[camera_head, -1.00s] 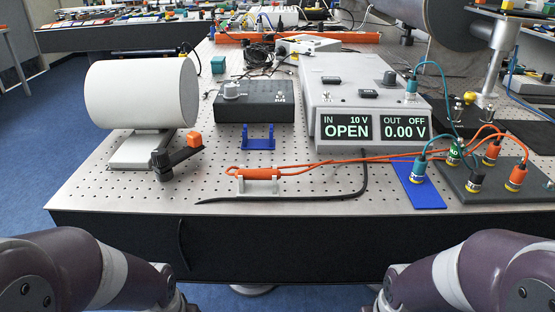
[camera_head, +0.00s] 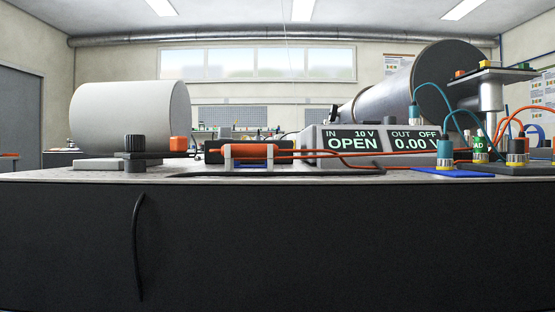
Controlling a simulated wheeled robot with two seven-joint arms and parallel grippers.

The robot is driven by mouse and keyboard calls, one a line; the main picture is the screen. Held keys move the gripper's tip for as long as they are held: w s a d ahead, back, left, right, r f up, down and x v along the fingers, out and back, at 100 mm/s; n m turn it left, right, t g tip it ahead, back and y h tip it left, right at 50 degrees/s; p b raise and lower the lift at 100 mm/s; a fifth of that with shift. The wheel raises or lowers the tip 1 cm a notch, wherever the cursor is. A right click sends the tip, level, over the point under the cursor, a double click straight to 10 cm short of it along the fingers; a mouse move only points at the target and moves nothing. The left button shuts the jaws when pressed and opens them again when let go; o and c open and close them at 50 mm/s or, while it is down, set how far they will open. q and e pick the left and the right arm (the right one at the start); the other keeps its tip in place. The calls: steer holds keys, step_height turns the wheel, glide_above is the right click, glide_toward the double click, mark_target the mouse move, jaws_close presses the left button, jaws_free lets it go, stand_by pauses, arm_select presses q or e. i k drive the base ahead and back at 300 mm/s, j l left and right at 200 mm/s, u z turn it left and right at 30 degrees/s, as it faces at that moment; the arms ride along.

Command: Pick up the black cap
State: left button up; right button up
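I cannot tell for certain which thing is the black cap. A dark round end (camera_head: 451,82) closes the near end of a big metal pipe (camera_head: 383,104) at the upper right, above the table. A small black ribbed knob (camera_head: 134,145) stands near an orange block (camera_head: 179,143) at the left, in front of a white cylinder (camera_head: 130,115). Neither of my grippers shows in the head view, so nothing can be seen of what they hold.
The table edge (camera_head: 280,178) runs across the view at nearly eye height, with a dark front panel (camera_head: 330,240) below. A display box (camera_head: 366,142) reads OPEN and 0.00 V. An orange bar (camera_head: 250,151), cables and plugs (camera_head: 445,148) crowd the table's front and right.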

mark_target(516, 156)
steer(key=i, duration=0.5)
steer(key=l+z, duration=0.85)
steer(key=z, duration=0.15)
steer(key=k, duration=0.05)
